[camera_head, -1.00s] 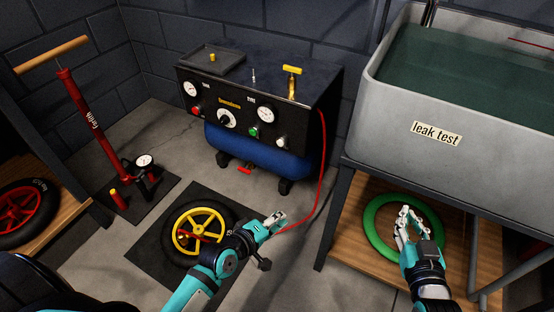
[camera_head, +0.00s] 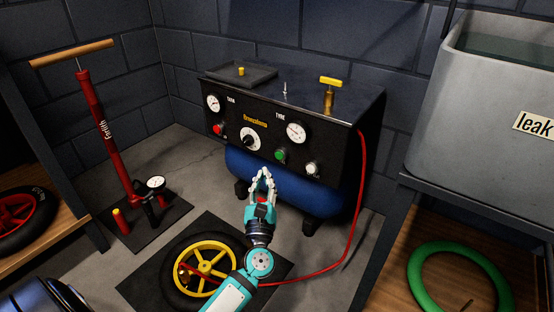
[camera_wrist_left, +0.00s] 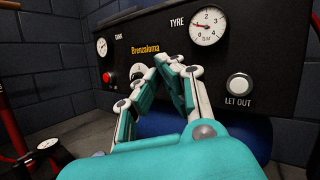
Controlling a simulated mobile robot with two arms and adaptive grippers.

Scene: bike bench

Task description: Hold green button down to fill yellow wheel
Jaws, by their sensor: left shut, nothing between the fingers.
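The green button (camera_head: 281,155) sits on the black front panel of the compressor (camera_head: 330,160), under the TYRE gauge (camera_head: 296,133). My left gripper (camera_head: 263,174) is shut and empty, pointing at the panel, a little below and left of the green button. In the left wrist view its fingers (camera_wrist_left: 172,62) stand before the panel and hide the green button; I cannot tell if they touch anything. The yellow wheel (camera_head: 203,259) lies on a dark mat, partly covered by my left arm. A red hose (camera_head: 354,225) runs from the compressor toward the wheel. My right gripper is out of view.
A red button (camera_head: 217,130), a dial (camera_head: 251,139) and a white LET OUT button (camera_wrist_left: 240,85) share the panel. A red floor pump (camera_head: 105,135) stands left. A grey tank (camera_head: 460,130) and a green ring (camera_head: 440,285) are at right.

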